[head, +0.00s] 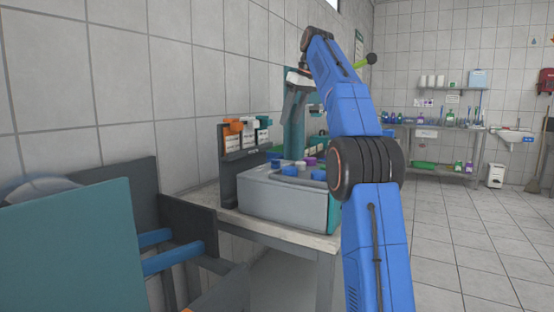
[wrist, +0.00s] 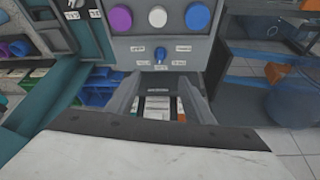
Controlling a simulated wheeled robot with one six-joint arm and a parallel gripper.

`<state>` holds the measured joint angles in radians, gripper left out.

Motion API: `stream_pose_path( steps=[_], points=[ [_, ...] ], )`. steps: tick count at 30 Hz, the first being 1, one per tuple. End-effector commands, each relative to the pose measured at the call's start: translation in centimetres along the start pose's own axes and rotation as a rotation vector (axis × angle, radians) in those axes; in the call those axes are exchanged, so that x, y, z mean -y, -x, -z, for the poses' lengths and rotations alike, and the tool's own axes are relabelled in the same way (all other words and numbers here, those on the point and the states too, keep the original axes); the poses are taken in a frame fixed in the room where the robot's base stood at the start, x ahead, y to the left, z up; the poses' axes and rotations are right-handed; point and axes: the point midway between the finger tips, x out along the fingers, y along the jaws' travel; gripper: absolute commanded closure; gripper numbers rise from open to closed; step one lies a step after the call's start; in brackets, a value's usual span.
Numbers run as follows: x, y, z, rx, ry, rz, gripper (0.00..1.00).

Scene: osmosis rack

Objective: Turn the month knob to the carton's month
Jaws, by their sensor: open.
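In the picture the fingers lie just below the small knob; I see no contact. In the head view my gripper (head: 291,118) hangs above the grey machine (head: 280,205). I cannot tell which object is the carton or read its month.
Larger purple (wrist: 121,19), white (wrist: 158,16) and blue (wrist: 197,16) knobs line the panel above the small one. Open tiled floor (head: 470,240) lies at right.

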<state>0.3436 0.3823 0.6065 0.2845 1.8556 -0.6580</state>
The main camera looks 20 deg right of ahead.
Motion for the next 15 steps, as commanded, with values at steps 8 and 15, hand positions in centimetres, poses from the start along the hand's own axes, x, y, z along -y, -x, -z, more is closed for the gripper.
stream_pose_path(
  steps=[8, 15],
  points=[
    [0.1, -2.1, 0.0, 0.001, 0.005, 0.003, 0.52],
    [0.1, -5.8, -0.1, 0.001, 0.003, 0.003, 0.52]
  ],
)
